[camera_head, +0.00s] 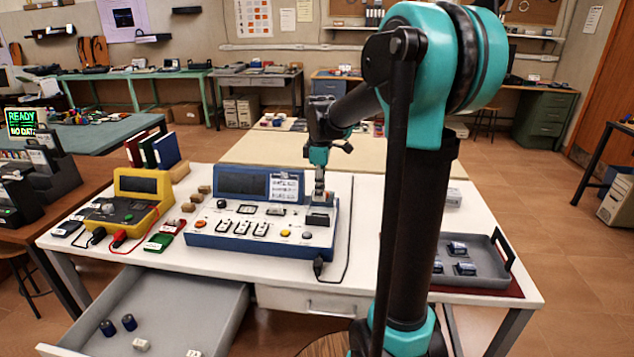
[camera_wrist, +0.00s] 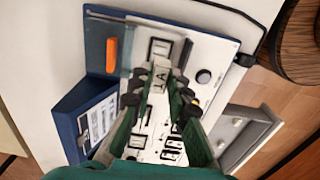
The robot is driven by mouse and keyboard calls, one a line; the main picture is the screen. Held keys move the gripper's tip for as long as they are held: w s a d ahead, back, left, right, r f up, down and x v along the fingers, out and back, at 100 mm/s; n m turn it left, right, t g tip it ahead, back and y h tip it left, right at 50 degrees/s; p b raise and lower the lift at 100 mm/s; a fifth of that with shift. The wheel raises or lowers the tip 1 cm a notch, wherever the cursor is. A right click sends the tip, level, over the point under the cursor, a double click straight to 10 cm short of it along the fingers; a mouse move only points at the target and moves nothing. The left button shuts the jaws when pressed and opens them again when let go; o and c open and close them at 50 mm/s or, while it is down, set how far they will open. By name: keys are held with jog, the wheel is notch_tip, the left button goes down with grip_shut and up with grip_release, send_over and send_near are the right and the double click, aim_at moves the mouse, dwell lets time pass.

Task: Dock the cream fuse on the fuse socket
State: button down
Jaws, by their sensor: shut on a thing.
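My gripper (camera_head: 319,192) points down over the right part of the blue and white bench unit (camera_head: 222,239). In the wrist view my gripper (camera_wrist: 159,98) is shut on a small pale block marked "1A", the cream fuse (camera_wrist: 160,76), between its fingertips. The fuse is too small to make out in the head view. The wrist view shows a dark-framed square fitting (camera_wrist: 160,48) on the panel just beyond the fuse, possibly the fuse socket; its label is not readable. I cannot tell whether the fuse touches the panel.
An open grey drawer (camera_head: 222,312) at lower left holds dark cylinders (camera_head: 129,322) and small white blocks (camera_head: 141,344). A yellow meter (camera_head: 158,184) with leads stands left of the unit. A grey tray (camera_head: 494,281) with several parts lies at right. A black cable runs beside the unit.

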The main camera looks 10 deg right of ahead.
jog(key=shift+w+f, duration=0.1)
jog(key=shift+f, duration=2.75)
jog(key=shift+f, duration=0.6)
jog(key=c, duration=1.7)
grip_release()
jog(key=shift+c, duration=0.2)
jog(key=shift+r, duration=5.5)
